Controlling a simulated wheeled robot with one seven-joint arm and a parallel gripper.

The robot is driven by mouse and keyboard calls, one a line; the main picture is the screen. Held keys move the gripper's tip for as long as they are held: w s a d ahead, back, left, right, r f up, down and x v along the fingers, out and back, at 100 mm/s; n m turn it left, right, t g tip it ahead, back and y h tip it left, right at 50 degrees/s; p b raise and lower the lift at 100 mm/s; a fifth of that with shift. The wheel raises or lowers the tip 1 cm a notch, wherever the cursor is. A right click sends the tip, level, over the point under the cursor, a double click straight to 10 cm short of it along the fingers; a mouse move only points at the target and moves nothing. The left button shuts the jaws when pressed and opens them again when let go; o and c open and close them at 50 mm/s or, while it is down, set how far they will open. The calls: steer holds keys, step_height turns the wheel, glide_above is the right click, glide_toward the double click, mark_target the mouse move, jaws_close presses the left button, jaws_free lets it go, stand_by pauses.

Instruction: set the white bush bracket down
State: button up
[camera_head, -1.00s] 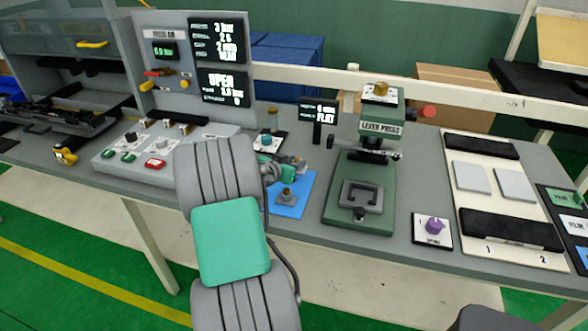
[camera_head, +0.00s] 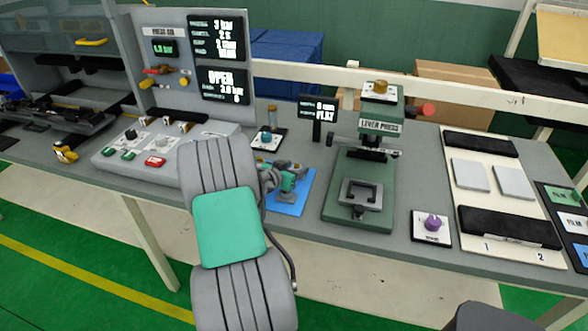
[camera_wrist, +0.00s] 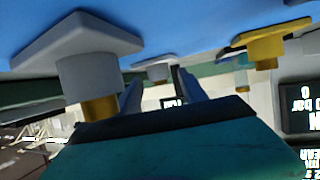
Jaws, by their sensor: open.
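The blue mat (camera_head: 288,204) lies on the bench left of the green press. My gripper (camera_head: 288,178) is low over it, and the mat's left part is hidden behind my arm. In the wrist view, which looks upside down, my gripper (camera_wrist: 160,92) is open with its two fingers apart. A white bracket with a brass bush (camera_wrist: 88,45) stands close on the left, its flat base against the blue surface. It appears outside the fingers. A smaller white piece (camera_wrist: 158,71) shows farther off, beyond the finger gap; I cannot tell whether it is between the fingertips.
A yellow bracket (camera_wrist: 266,45) stands at the right of the wrist view. The green lever press (camera_head: 362,195) is right of the mat. A small post display (camera_head: 318,110) and a teal-knobbed box (camera_head: 267,138) stand behind. The press control box (camera_head: 140,150) is to the left.

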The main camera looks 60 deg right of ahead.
steer(key=shift+r+p, duration=0.25)
steer(key=shift+p, duration=0.05)
steer(key=b+v, duration=0.2)
steer(key=v, duration=1)
steer(key=w+a+n+t+y, duration=0.45)
steer(key=w+a, duration=0.45)
steer(key=a, duration=0.4)
steer(key=w+a+n+t+y, duration=0.1)
steer(key=a+n+y, duration=0.25)
steer(key=a, duration=0.65)
steer(key=w+a+n+y, duration=0.2)
steer(key=a+n, duration=0.2)
steer(key=a, duration=0.6)
steer(key=s+a+r+n+y, duration=0.2)
steer(key=s+a+n, duration=0.4)
steer(key=a, duration=0.7)
steer(key=shift+s+a+n+g+y, duration=0.25)
steer(key=shift+a+n+g+y, duration=0.1)
steer(key=shift+n+y, duration=0.4)
steer(key=shift+d, duration=0.15)
